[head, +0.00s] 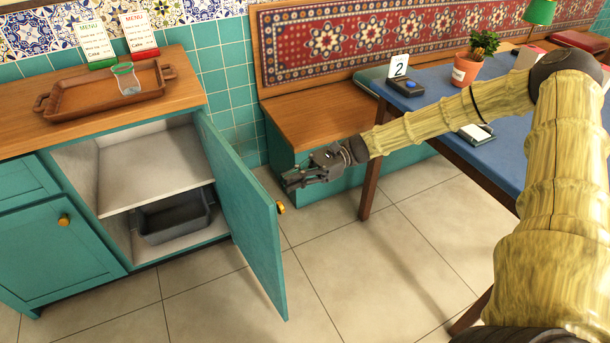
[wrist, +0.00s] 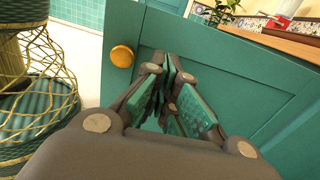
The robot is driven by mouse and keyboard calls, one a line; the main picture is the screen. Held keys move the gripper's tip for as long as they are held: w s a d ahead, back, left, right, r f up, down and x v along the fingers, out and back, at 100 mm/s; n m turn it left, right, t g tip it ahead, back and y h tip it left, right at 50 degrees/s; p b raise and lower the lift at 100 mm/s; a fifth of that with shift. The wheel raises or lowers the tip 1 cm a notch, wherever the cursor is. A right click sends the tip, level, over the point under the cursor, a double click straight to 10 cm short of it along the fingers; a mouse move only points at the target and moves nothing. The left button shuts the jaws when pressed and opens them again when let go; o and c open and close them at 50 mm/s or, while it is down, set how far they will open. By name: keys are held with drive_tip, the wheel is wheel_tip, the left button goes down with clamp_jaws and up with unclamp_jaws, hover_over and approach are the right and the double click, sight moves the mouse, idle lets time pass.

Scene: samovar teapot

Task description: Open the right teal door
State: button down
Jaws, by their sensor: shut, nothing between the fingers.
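The right teal door (head: 245,215) stands swung wide open, its free edge toward me. Its brass knob (head: 280,207) sits on the outer face near that edge. The wrist view shows the outer face of the door (wrist: 240,75) and the knob (wrist: 122,56) left of my fingers. My gripper (head: 290,183) is shut and empty on the outer side of the door. Its fingertips (wrist: 170,62) point toward the door panel, apart from the knob. I cannot tell whether they touch the panel.
The open cabinet holds a shelf (head: 150,165) and a grey bin (head: 173,217). A closed left door (head: 63,250) is beside it. A wooden tray (head: 60,105) and glass (head: 127,80) stand on the counter. A bench (head: 310,117) and blue table (head: 440,88) are right. Floor in front is clear.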

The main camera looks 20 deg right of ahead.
drive_tip(key=s+a+b, duration=0.1)
drive_tip(key=a, duration=0.5)
drive_tip(key=shift+a, duration=0.3)
drive_tip(key=shift+s, duration=0.1)
drive_tip(key=shift+a, duration=0.1)
